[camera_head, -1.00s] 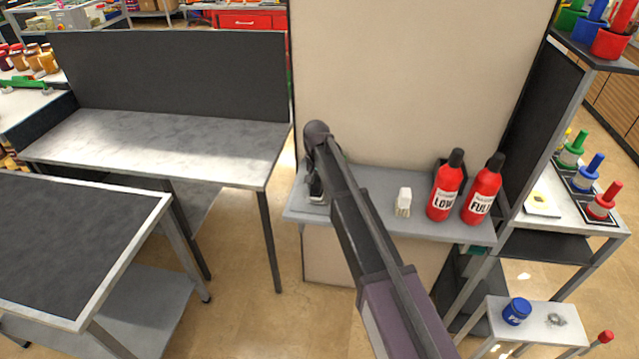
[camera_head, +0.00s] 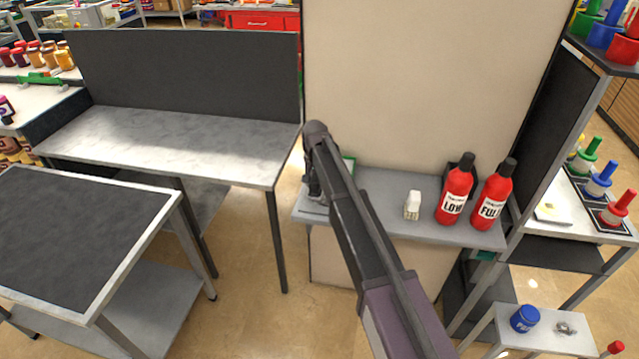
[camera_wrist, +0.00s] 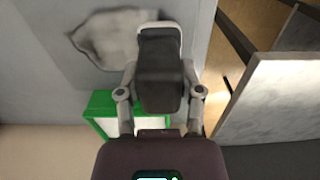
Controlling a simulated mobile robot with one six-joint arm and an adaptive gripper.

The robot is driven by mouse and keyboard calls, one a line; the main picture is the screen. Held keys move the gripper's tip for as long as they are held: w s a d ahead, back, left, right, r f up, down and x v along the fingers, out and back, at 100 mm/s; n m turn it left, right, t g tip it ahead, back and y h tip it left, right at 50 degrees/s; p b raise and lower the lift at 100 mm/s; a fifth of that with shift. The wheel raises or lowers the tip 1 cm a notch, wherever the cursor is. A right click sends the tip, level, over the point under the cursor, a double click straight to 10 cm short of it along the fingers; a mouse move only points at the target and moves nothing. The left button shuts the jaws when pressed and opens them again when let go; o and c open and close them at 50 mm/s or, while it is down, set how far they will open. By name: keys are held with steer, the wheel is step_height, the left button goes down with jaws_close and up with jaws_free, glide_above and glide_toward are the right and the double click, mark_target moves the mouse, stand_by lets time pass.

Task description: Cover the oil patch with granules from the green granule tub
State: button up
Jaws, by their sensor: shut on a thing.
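My gripper (camera_wrist: 160,95) points down over the grey shelf, with its fingers closed around a dark block-like thing (camera_wrist: 160,75) that has a pale rim at its far end. I cannot tell exactly what it is. A pale grey patch with a dark, uneven edge (camera_wrist: 96,38) lies on the shelf, up and left of the fingers in the wrist view; it looks like the oil patch. A green-edged container with a whitish inside (camera_wrist: 100,101) sits partly behind the fingers. Its green edge shows behind my arm in the head view (camera_head: 349,176). My gripper (camera_head: 316,190) is mostly hidden there.
The grey shelf (camera_head: 385,183) also holds a small white item (camera_head: 412,204) and two red bottles, LOW (camera_head: 455,196) and FULL (camera_head: 491,197). A beige panel (camera_head: 420,80) rises behind. A metal table (camera_head: 180,140) stands left of the shelf, across a gap.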

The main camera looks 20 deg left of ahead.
steer(key=shift+a, duration=0.15)
stand_by(0.6)
steer(key=shift+w+d, duration=0.15)
steer(key=shift+d, duration=0.8)
steer(key=shift+w+d, duration=0.15)
steer(key=shift+d, duration=0.8)
steer(key=shift+w+d, duration=0.2)
steer(key=shift+d, duration=0.65)
steer(key=shift+w+d, duration=0.2)
steer(key=shift+d, duration=0.65)
steer(key=shift+w+d, duration=0.15)
steer(key=shift+d, duration=0.75)
steer(key=shift+w+d, duration=0.1)
steer(key=shift+d, duration=0.75)
steer(key=shift+s+d, duration=0.1)
steer(key=shift+s, duration=0.2)
